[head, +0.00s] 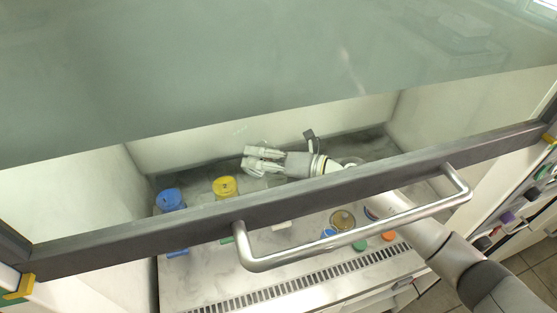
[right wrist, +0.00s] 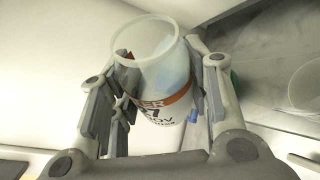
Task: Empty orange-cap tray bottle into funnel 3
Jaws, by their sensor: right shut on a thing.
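In the right wrist view an uncapped, translucent white bottle (right wrist: 160,75) with an orange band and dark lettering is between the fingers of my right gripper (right wrist: 155,100), which is shut on it. The bottle's round open mouth faces up in that picture. In the head view my right gripper (head: 262,160) is inside the cabinet near the back wall; the bottle is hard to make out there. An orange cap (head: 389,236) lies at the front right of the work surface. No funnel can be identified for certain. My left gripper is not in view.
The glass sash (head: 240,70) and its metal handle (head: 360,232) cross in front of the workspace. A blue-capped bottle (head: 170,199) and a yellow-capped bottle (head: 224,187) stand at left. A green cap (head: 360,245) lies by a vent grille (head: 300,287).

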